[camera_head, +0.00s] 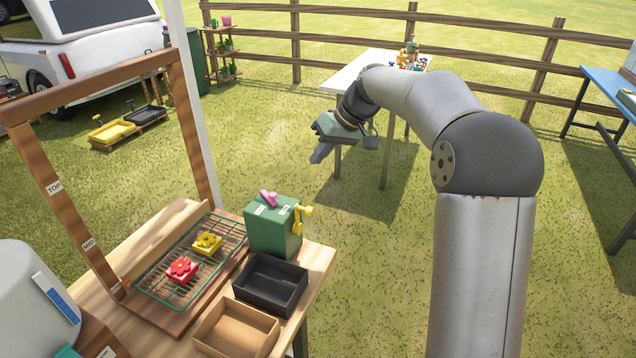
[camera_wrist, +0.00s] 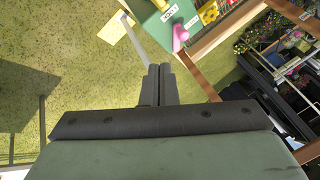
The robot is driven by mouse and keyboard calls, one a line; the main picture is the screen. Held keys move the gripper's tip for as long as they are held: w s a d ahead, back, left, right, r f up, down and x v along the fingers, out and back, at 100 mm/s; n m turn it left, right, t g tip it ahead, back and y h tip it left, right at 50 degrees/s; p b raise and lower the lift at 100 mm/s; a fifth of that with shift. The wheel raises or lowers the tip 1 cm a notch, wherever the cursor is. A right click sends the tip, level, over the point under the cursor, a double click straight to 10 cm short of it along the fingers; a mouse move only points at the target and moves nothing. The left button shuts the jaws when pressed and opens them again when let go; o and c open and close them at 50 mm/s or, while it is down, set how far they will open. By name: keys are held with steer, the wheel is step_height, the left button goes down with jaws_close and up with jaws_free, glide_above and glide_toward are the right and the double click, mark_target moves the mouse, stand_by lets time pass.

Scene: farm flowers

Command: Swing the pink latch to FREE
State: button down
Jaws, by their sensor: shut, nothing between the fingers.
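The pink latch (camera_head: 268,198) sits on top of a green box (camera_head: 273,232) at the back right of the wooden table. Two small white labels lie beside it; their words are too small to read in the head view. In the wrist view the pink latch (camera_wrist: 180,36) shows at the top, with a label (camera_wrist: 170,13) on the green box to its left. A yellow handle (camera_head: 303,216) sticks out of the box's right side. My gripper (camera_head: 343,152) is shut and empty, in the air away from the box. In the wrist view its fingers (camera_wrist: 159,70) point towards the latch without touching it.
A black tray (camera_head: 270,284) and a cardboard tray (camera_head: 236,330) stand in front of the box. A wire rack (camera_head: 190,258) with red (camera_head: 181,269) and yellow (camera_head: 207,243) flower pieces lies left, under a wooden frame (camera_head: 56,168). Open grass lies between the table and my arm.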

steer(key=shift+w+d, duration=0.3)
steer(key=shift+w, duration=0.1)
steer(key=a+f+p, duration=0.2)
steer(key=a+f, duration=0.7)
steer(key=shift+w, duration=0.1)
steer(key=shift+d+f, duration=0.1)
stand_by(0.5)
